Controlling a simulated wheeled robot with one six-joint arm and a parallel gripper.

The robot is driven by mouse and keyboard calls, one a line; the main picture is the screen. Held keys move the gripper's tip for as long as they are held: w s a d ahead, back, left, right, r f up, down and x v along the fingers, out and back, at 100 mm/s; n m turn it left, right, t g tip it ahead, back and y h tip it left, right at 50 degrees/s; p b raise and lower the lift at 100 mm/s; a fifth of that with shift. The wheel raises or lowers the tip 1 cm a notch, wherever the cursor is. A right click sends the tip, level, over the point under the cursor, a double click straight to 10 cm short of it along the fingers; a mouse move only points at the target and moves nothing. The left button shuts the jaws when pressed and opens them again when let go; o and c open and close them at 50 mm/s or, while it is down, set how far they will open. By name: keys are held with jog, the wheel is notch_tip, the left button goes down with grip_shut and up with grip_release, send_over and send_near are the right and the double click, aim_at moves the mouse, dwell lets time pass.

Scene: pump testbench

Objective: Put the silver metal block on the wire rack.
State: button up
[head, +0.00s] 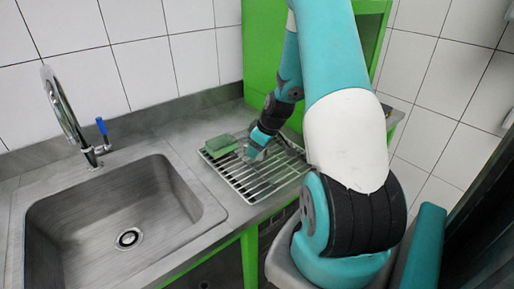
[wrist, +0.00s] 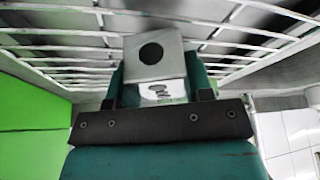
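The silver metal block (wrist: 172,72), with a dark round hole in its face, sits between the two teal fingers of my gripper (wrist: 160,88) in the wrist view. The fingers are closed against its sides. In the head view, my gripper (head: 256,151) is low over the wire rack (head: 262,184), near its back part, and the block is small and mostly hidden there. The rack's bars also show behind the block in the wrist view (wrist: 65,48). I cannot tell whether the block touches the bars.
A green sponge (head: 221,145) lies on the rack's back left, close beside my gripper. A sink (head: 110,225) with a tall faucet (head: 68,115) is to the left. A green panel (head: 262,50) stands behind the rack. The rack's front bars are clear.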

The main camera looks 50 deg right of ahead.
jog(key=o, duration=0.4)
jog(key=a+v, duration=0.1)
jog(key=v, duration=1.1)
jog(key=a+r+n+g+y, duration=0.15)
jog(key=a+r, duration=0.25)
jog(key=a, duration=0.9)
jog(key=a+r+n+y, duration=0.2)
jog(key=a+r, duration=0.1)
jog(key=a, duration=1)
jog(key=s+a+r+n+g, duration=0.1)
jog(key=s+a+r+g, duration=0.2)
jog(key=s+a, duration=0.9)
jog(key=shift+s+a+n+b, duration=0.3)
jog(key=shift+s+a+n, duration=0.05)
jog(key=shift+a, duration=0.15)
jog(key=shift+r, duration=0.15)
